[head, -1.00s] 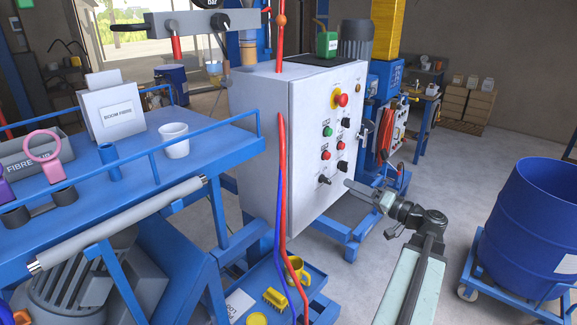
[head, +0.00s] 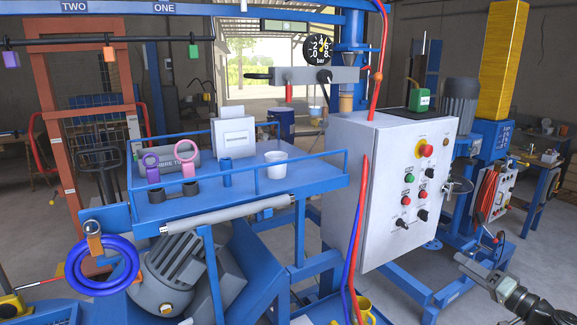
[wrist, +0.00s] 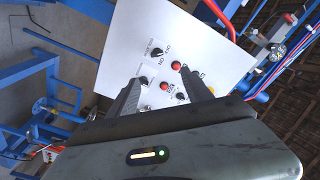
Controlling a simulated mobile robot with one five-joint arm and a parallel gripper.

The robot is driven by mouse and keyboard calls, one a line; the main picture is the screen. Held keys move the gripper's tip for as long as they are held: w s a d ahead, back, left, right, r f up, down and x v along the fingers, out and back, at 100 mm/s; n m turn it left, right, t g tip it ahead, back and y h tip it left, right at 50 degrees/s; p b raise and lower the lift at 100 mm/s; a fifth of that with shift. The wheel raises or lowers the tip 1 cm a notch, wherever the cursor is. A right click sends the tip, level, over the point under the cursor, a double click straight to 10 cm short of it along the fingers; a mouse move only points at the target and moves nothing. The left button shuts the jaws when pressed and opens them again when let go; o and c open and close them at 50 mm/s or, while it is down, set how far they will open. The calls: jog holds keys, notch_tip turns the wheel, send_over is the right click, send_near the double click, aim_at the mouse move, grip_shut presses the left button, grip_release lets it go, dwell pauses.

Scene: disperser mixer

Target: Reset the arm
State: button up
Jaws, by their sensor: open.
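My gripper (head: 463,260) shows at the lower right of the head view, in front of the control cabinet's right side and apart from it. In the wrist view, its two dark fingers (wrist: 162,78) are spread, with nothing between them. Past the fingers is the white cabinet face (wrist: 125,45) with red buttons and black knobs. The same cabinet (head: 385,235) stands at the centre right of the head view, with a red emergency stop on a yellow ring, green and red buttons and black knobs. Most of my arm lies outside the head view.
A blue platform (head: 210,203) at left carries a white cup (head: 276,165), a labelled box (head: 235,138) and pink and purple ring-handled items. A red hose (head: 360,220) and a blue hose run down in front of the cabinet. Blue machines stand behind at right. Some grey floor is free at right.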

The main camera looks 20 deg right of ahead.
jog(key=w+a+f+n+g+y, duration=0.25)
jog(key=w+a, duration=0.35)
jog(key=a, duration=0.5)
jog(key=w+a+f+n+g+y, duration=0.1)
jog(key=w+a+n+g+y, duration=0.15)
jog(key=w+a, duration=0.6)
jog(key=w+a+f+n+g+y, duration=0.1)
jog(key=w+a+n+g+y, duration=0.15)
jog(key=a, duration=1.05)
jog(key=s+a+f+n+g+h, duration=0.2)
jog(key=a+f+g, duration=0.2)
jog(key=a+f, duration=0.65)
jog(key=s+a+f+n+g+h, duration=0.25)
jog(key=a+f+g, duration=0.25)
jog(key=a, duration=1)
jog(key=s+d+f+m+h, duration=0.1)
jog(key=d+f+m+h, duration=0.1)
jog(key=d, duration=0.3)
jog(key=s+d+f+m+g+h, duration=0.1)
jog(key=s+d+f+m+h, duration=0.1)
jog(key=d+h, duration=0.2)
jog(key=shift+s+d+f+h, duration=0.2)
jog(key=shift+s+d+h, duration=0.15)
jog(key=shift+d, duration=0.35)
